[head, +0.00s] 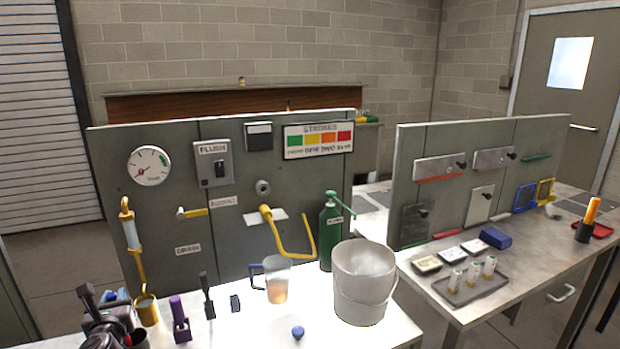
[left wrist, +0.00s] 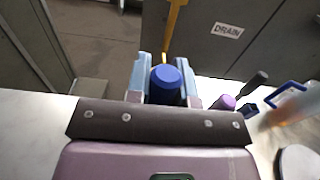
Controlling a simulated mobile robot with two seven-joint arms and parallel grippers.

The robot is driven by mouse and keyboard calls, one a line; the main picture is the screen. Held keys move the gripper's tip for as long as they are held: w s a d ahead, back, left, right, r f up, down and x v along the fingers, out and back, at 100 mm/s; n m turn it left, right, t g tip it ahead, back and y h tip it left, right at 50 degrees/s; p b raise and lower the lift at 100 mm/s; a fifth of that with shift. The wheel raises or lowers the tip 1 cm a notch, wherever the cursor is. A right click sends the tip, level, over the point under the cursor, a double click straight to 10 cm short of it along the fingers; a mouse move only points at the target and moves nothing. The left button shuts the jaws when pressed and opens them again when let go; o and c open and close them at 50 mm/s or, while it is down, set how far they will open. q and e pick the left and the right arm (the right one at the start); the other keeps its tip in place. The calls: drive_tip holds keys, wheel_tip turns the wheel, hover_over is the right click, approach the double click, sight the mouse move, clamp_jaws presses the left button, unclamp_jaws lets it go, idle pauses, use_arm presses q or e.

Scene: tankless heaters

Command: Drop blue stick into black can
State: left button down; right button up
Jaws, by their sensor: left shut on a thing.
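My left gripper (head: 113,300) is at the lower left of the head view, over the near left end of the workbench. In the left wrist view its two light-blue fingers (left wrist: 166,88) are shut on the blue stick (left wrist: 167,76), whose round blue end faces the camera. Most of the stick is hidden in the head view by the gripper's dark body. A dark, open-topped cylinder (head: 136,340), which looks like the black can, shows partly at the bottom edge beside the gripper. I cannot see inside it. My right gripper is not in view.
A brass cup (head: 147,311), a purple-handled tool (head: 180,322) and a dark grey handle (head: 207,297) stand right of the gripper. Farther right are a clear cup (head: 277,279), a blue knob (head: 298,332) and a grey bucket (head: 362,285). A grey panel (head: 105,180) rises behind.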

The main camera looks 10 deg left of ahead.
use_arm(q)
drive_tip(key=shift+f, duration=0.2)
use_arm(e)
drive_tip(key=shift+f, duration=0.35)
use_arm(q)
drive_tip(key=shift+r, duration=0.1)
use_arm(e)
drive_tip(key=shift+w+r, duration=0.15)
use_arm(q)
drive_tip(key=c, duration=0.9)
unclamp_jaws()
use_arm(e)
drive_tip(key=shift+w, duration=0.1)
use_arm(q)
drive_tip(key=p+v, duration=0.1)
drive_tip(key=v, duration=1)
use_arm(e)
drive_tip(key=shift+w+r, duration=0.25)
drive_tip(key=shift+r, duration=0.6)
